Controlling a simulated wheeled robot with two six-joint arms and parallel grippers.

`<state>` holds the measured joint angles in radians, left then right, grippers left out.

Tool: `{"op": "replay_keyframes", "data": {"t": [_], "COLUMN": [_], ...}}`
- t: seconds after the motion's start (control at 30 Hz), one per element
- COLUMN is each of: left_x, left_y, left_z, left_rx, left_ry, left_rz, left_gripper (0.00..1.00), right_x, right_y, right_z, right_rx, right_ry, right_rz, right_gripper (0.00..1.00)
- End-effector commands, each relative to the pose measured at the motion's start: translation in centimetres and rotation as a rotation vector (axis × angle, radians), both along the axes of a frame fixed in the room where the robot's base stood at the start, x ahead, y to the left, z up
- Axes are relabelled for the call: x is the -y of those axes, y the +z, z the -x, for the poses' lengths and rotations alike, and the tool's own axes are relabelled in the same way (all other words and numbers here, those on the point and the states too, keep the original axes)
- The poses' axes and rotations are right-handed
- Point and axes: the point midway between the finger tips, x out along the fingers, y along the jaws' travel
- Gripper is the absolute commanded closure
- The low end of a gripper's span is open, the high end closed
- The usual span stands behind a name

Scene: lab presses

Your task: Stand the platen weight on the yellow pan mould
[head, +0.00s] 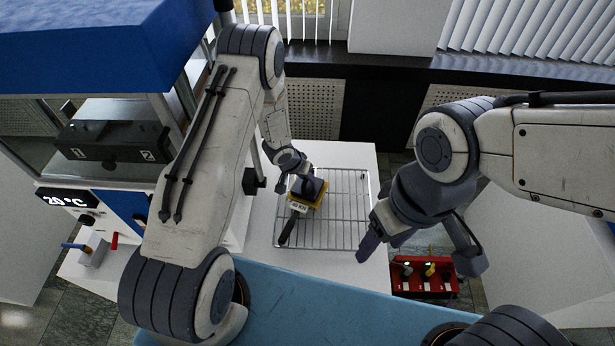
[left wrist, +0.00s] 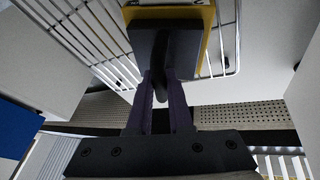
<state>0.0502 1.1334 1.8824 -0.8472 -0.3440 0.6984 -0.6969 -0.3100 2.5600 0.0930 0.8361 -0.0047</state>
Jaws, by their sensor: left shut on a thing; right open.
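The platen weight is a dark square block (head: 307,188) with a bar handle. My left gripper (left wrist: 163,84) is shut on that handle, seen in the left wrist view, with the block (left wrist: 150,45) beyond the fingers. The yellow pan mould (head: 317,198) lies right beneath the weight on a wire rack, partly covered by it. Its yellow edge also shows around the block in the left wrist view (left wrist: 208,22). I cannot tell whether weight and mould touch. My right gripper (head: 383,238) is open and empty, right of the rack.
The wire rack (head: 345,215) lies on a white table, with a dark handle (head: 287,230) and white label (head: 298,207) by the mould. The blue and white press (head: 110,140) stands left. A red box (head: 425,280) with small knobs sits at lower right.

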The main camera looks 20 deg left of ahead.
Motion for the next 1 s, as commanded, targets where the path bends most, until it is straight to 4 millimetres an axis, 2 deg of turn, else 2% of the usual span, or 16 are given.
{"op": "replay_keyframes", "data": {"t": [0.17, 0.2, 0.27, 0.3, 0.67, 0.83, 1.0], "left_x": [0.0, 0.0, 0.0, 0.0, -0.1, -0.7, -1.5], "left_y": [-0.1, 0.0, 0.0, 0.0, 0.0, 2.1, 5.5], "left_z": [-0.2, -0.2, -0.2, -0.2, 0.2, 0.8, 2.0], "left_rx": [0.006, 0.007, 0.006, 0.005, -0.001, 0.003, 0.004], "left_ry": [0.000, 0.000, 0.000, 0.000, 0.001, 0.001, 0.001], "left_rz": [0.001, 0.002, 0.001, 0.001, -0.001, 0.000, -0.002], "left_gripper": [1.00, 0.74, 0.51, 0.47, 0.47, 0.47, 0.47], "right_x": [0.0, 0.0, 0.0, 0.0, 0.0, 0.0, 0.0], "right_y": [-0.2, -0.1, -0.1, -0.1, -0.3, -0.7, -0.7], "right_z": [0.0, 0.0, 0.0, 0.0, 0.0, 0.0, 0.0], "right_rx": [0.000, 0.000, 0.000, 0.000, 0.000, 0.000, 0.000], "right_ry": [0.000, 0.000, 0.000, 0.000, -0.001, -0.001, -0.002], "right_rz": [0.000, 0.000, 0.000, 0.000, 0.000, 0.000, 0.000], "right_gripper": [0.36, 0.36, 0.36, 0.36, 0.36, 0.36, 0.36]}}
